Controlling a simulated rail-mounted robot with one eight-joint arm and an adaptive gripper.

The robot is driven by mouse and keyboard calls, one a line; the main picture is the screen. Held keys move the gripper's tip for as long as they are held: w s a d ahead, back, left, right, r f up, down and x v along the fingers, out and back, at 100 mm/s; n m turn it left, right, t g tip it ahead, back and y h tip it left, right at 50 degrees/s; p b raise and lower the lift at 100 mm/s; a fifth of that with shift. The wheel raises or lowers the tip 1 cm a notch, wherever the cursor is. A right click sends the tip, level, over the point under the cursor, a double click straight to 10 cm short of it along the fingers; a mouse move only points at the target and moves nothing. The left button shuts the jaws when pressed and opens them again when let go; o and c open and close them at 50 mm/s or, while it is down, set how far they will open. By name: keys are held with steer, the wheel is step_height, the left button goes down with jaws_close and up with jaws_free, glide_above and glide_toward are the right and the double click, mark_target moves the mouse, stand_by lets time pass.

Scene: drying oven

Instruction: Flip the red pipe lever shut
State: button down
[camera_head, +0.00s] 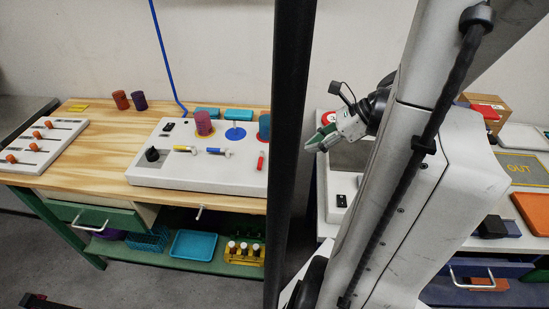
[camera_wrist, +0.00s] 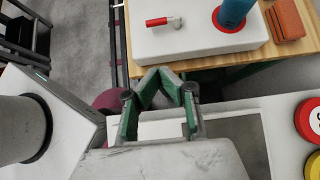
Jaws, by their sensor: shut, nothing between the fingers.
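The red pipe lever (camera_head: 261,162) is at the right end of a row of levers on the white panel (camera_head: 180,178), just left of the dark post. In the head view its handle runs up and down the picture. In the wrist view the red lever (camera_wrist: 160,21) lies across the panel top, with a pale metal fitting at its right end. My gripper (camera_head: 316,145) is to the right of the panel, beyond the dark post. In the wrist view my gripper (camera_wrist: 159,74) has its green fingertips together, empty, apart from the panel and lever.
A yellow lever (camera_head: 184,149) and a blue lever (camera_head: 218,152) lie crosswise on the same panel. A blue cylinder (camera_wrist: 233,12) stands on a red disc beside the red lever. A second bench with an orange tray (camera_head: 534,213) is at the right. A gap separates the benches.

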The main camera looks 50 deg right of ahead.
steer(key=b, duration=0.1)
glide_toward(272, 170)
steer(key=x, duration=0.5)
steer(key=shift+f, duration=0.15)
steer(key=shift+w+a+r, duration=0.2)
steer(key=shift+w+a, duration=0.45)
steer(key=shift+w, duration=0.15)
steer(key=shift+w+a, duration=0.45)
steer(key=shift+w, duration=0.25)
steer(key=shift+s, duration=0.1)
